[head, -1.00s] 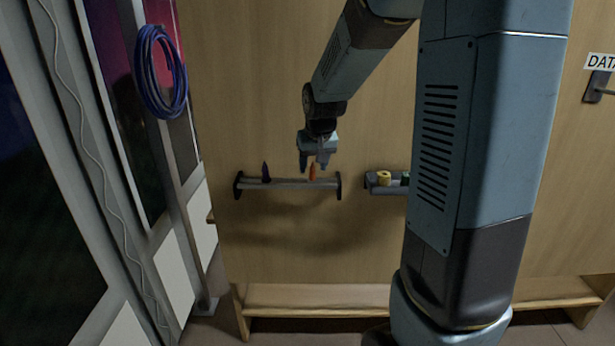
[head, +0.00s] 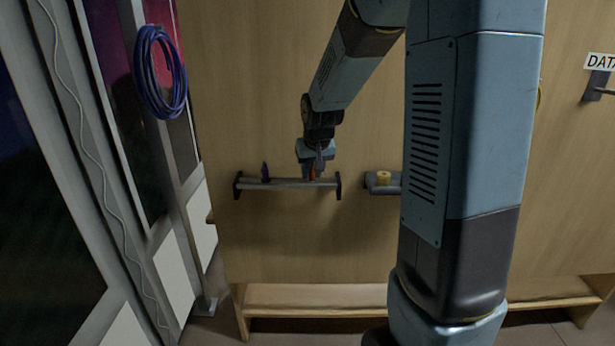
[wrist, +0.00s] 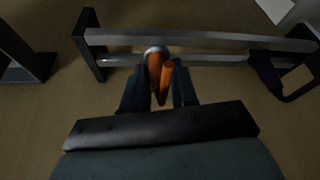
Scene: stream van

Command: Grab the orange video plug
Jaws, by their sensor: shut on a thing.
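The orange video plug (head: 312,172) stands upright at the right part of a grey rail on the wooden wall. In the wrist view the orange plug (wrist: 161,75) sits between my two fingers, its lower end at the rail. My gripper (head: 316,170) is shut on the plug from above; it also shows in the wrist view (wrist: 160,88). The fingers partly hide the plug in the head view.
A dark purple plug (head: 265,173) stands on the same rail (head: 290,184), to the left. A blue cable coil (head: 160,72) hangs at the left. A low wooden bench (head: 315,297) stands below.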

